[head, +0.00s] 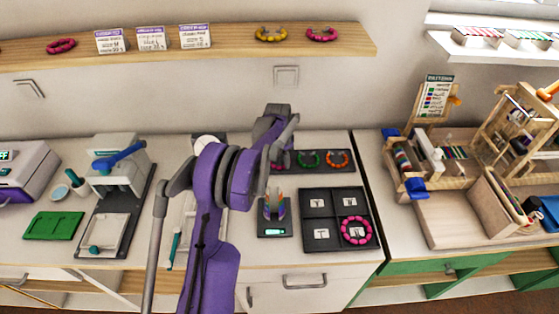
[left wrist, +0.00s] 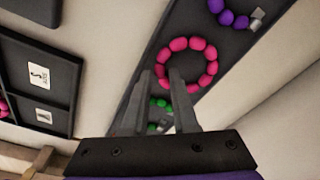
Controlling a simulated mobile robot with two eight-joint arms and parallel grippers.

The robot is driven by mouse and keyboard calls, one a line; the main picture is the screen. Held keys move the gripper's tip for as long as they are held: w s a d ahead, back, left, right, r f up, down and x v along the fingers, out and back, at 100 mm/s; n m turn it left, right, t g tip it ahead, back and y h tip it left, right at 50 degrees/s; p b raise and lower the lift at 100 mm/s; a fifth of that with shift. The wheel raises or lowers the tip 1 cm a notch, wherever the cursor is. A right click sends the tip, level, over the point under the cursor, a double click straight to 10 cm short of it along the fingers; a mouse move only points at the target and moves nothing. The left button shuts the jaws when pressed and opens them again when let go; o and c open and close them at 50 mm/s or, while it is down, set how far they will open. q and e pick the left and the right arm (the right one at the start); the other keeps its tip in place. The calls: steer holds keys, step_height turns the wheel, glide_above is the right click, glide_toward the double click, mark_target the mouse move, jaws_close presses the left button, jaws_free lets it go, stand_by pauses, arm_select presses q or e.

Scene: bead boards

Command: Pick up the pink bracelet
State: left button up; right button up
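A pink bracelet (left wrist: 211,67) lies as a ring on a long dark board (left wrist: 150,75) in the left wrist view. My left gripper (left wrist: 160,72) is open, its two fingers apart above the bracelet's lower left edge, with pink beads showing between the tips. I cannot tell if they touch. In the head view that board (head: 325,169) lies at the back of the counter, and my purple left arm hides most of its pink bracelet (head: 278,169). Another pink bracelet (head: 356,218) lies in the lower right compartment of a dark four-part tray (head: 335,191). My right gripper is not in view.
Green (head: 309,152) and orange (head: 337,151) bracelets lie beside it; a purple one (left wrist: 240,22) shows in the wrist view. A small dark stand (head: 275,220) is left of the tray. The shelf (head: 220,50) above holds cards and more bracelets.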

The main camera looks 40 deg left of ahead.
arm_select(q)
steer(key=shift+w+f, duration=0.1)
steer(key=shift+f, duration=0.55)
jaws_close()
steer(key=shift+r, duration=0.1)
step_height(320, 180, up, 10)
stand_by(0.3)
